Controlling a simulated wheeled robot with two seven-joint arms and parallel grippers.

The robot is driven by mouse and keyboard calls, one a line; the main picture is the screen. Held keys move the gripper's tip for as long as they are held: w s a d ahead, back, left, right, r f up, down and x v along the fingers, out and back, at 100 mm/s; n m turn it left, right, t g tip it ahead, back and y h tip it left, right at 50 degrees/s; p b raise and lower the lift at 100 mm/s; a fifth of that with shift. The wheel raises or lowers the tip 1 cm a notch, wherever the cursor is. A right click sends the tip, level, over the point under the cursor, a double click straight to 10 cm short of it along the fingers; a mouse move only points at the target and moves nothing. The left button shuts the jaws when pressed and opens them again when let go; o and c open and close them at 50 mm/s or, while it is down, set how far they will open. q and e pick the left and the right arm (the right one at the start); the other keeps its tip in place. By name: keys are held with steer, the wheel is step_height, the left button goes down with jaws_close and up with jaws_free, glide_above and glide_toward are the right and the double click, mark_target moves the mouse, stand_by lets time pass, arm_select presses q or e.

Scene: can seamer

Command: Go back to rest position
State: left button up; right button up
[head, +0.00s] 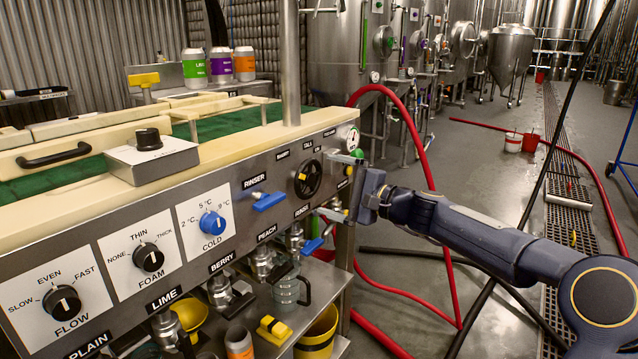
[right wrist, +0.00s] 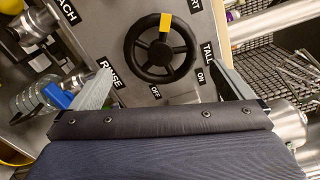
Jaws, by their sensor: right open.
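My right gripper (head: 336,186) is open at the right end of the machine's front panel (head: 262,222), in front of the black handwheel (head: 308,190). In the right wrist view the handwheel (right wrist: 150,73) with its yellow mark lies ahead of the right gripper (right wrist: 160,75), with one finger to each side. The jaws hold nothing, and a gap shows between the fingers and the wheel. My right arm reaches in from the lower right. My left gripper is not in view.
A blue rinser lever (head: 268,201) juts out left of the wheel. Red hoses (head: 430,150) run behind my arm.

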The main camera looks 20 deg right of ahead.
steer(key=shift+s+d, duration=0.35)
steer(key=shift+s, duration=0.15)
steer(key=s+a+f+n+g+h, duration=0.1)
steer(key=s+a+f+n+g, duration=0.25)
steer(key=s, duration=0.55)
steer(key=s+a+f+n+g+h, duration=0.25)
steer(key=s+a+n, duration=0.2)
steer(key=s, duration=0.35)
steer(key=s+d+f+n+g+h, duration=0.1)
steer(key=s+d+f+n+h, duration=0.1)
steer(key=s+f, duration=0.7)
steer(key=s+d+f+n+g+h, duration=0.15)
steer(key=s+f, duration=0.35)
steer(key=s, duration=0.9)
step_height(320, 180, up, 34)
steer(key=p, duration=3.4)
steer(key=shift+w+d+r+n, duration=0.15)
steer(key=shift+w+r+n, duration=0.05)
steer(key=shift+n, duration=0.25)
